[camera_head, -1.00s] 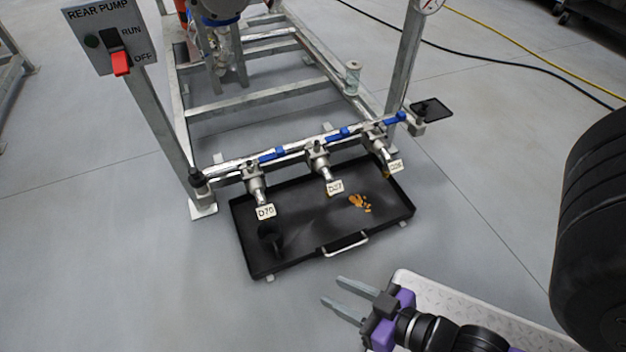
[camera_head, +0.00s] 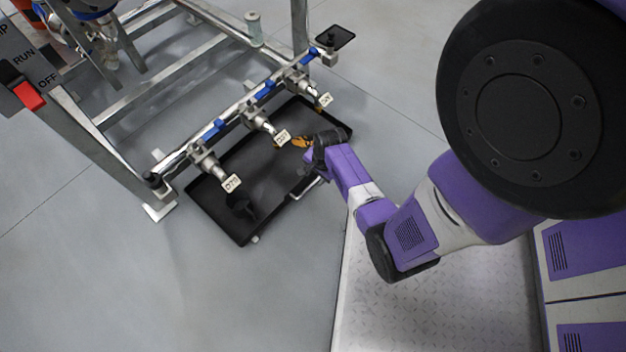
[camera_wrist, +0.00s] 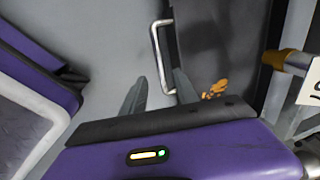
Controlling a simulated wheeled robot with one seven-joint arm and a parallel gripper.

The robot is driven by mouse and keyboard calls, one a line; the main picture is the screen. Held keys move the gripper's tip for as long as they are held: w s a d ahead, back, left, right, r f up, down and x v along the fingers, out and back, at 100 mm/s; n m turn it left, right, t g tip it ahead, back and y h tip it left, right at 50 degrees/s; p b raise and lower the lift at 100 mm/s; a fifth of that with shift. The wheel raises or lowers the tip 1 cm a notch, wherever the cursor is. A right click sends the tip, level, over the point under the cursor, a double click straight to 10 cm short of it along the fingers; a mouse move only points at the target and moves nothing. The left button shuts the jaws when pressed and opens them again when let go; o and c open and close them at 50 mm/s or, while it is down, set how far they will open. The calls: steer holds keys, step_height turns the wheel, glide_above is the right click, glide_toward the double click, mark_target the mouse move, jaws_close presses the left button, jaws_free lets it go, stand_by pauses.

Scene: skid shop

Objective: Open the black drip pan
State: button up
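The black drip pan (camera_head: 274,168) lies on the floor under a row of valves, with a metal handle on its front wall. The handle (camera_wrist: 156,50) shows clearly in the wrist view, beside the pan's dark wall (camera_wrist: 205,45). My gripper (camera_wrist: 159,82) is open, its two grey fingers apart. The lower end of the handle appears between the fingertips; I cannot tell whether they touch it. In the head view my gripper (camera_head: 312,174) is at the pan's front edge, and my wrist partly hides the handle and the fingers.
Several tagged valves (camera_head: 260,122) on a metal pipe overhang the pan. A dark funnel-like piece (camera_head: 240,207) and an orange-brown patch (camera_head: 300,142) are in the pan. A frame post (camera_head: 105,150) stands left. A small black tray (camera_head: 334,38) sits behind. Floor in front is clear.

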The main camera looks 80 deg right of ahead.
mark_target(312, 184)
steer(key=f+b, duration=0.1)
steer(key=f, duration=0.1)
steer(key=f+b, duration=0.2)
steer(key=f, duration=0.1)
steer(key=w+d+f+b, duration=0.1)
steer(key=f+b, duration=0.1)
steer(key=shift+w+d+f, duration=0.1)
steer(key=shift+f, duration=0.2)
jaws_close()
stand_by(1.3)
